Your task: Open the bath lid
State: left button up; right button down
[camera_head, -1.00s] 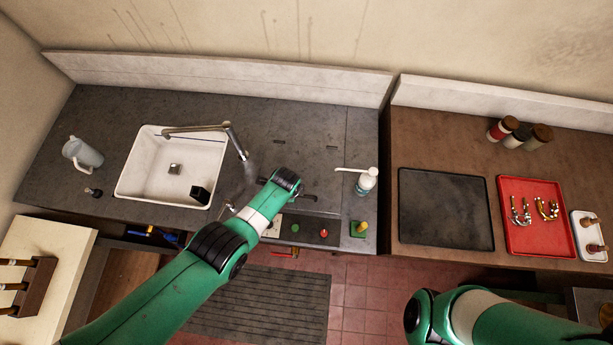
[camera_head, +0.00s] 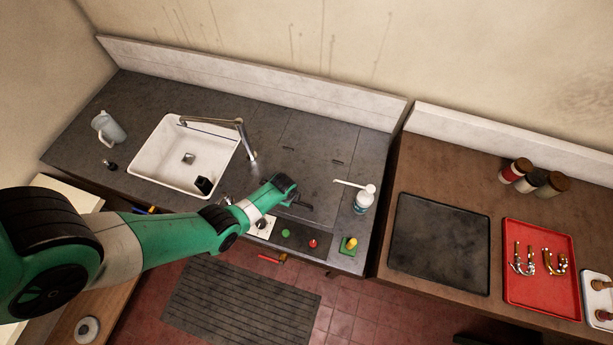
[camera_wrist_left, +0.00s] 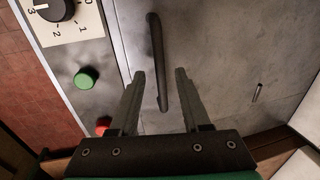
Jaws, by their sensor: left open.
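The bath lid (camera_head: 315,170) is a dark grey panel set flush in the counter, and it lies closed. Its black bar handle (camera_wrist_left: 155,45) shows in the left wrist view. My left gripper (camera_wrist_left: 160,73) is open, and the lower end of the handle shows between its two fingers. I cannot tell how far above the handle the fingertips are. In the head view my left gripper (camera_head: 292,194) hangs over the front of the lid, beside the handle (camera_head: 303,206). My right gripper is out of view.
A control strip with a dial (camera_wrist_left: 55,8), a green button (camera_wrist_left: 86,78) and a red button (camera_wrist_left: 103,125) borders the lid's front. A white sink (camera_head: 165,158) with a faucet (camera_head: 241,130) is to the left.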

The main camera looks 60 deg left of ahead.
pick_arm(q)
jog(key=shift+a+f, duration=0.2)
jog(key=shift+f, duration=0.4)
jog(key=shift+r, duration=0.1)
grip_shut()
dwell(0.9)
